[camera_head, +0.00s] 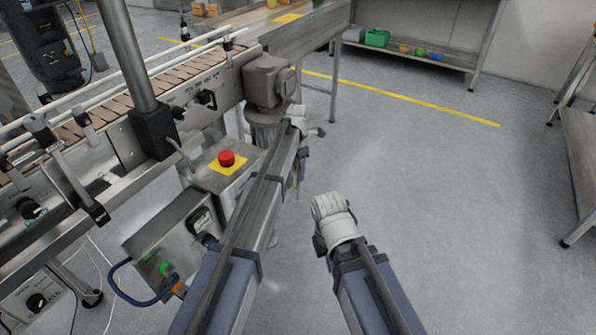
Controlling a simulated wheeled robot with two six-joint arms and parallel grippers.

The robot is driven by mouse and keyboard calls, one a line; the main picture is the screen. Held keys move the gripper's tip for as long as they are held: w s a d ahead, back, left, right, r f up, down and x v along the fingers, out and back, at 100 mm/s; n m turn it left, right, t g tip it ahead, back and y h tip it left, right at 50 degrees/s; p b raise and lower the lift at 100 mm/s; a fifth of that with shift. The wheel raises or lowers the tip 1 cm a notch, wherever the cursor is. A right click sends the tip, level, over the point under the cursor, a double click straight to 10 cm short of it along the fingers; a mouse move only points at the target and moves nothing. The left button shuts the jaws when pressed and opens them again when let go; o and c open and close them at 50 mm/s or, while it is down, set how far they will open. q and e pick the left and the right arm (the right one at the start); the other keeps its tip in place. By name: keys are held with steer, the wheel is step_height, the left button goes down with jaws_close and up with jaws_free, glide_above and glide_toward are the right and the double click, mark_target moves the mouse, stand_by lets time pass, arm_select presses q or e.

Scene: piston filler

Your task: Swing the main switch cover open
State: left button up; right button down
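I cannot pick out the main switch cover for certain. A grey control box (178,243) hangs below the conveyor at the lower left, with a dial-like fitting (201,221) and a green button (163,267) on it. A smaller panel with a black rotary knob (37,302) is at the lower left edge. My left gripper (314,131) is at the end of the arm reaching up past the control box, beside the grey motor housing; its fingers are too small to read. My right gripper (333,206) is over open floor; its fingers are hidden by the white wrist.
A red emergency button (226,158) on a yellow plate sits on a metal box near my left arm. The conveyor (150,88) and a grey post (127,55) fill the left. Floor (440,200) is clear to the right, with a table (582,150) at the right edge.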

arm_select(q)
steer(key=r+p, duration=0.2)
steer(key=r, duration=0.1)
steer(key=r+p, duration=0.2)
steer(key=r, duration=0.1)
steer(key=shift+s+a+p, duration=0.15)
steer(key=shift+a+p, duration=0.05)
steer(key=shift+p, duration=0.2)
steer(key=shift+f, duration=0.1)
step_height(320, 180, up, 9)
steer(key=p, duration=0.8)
steer(key=shift+p, duration=0.4)
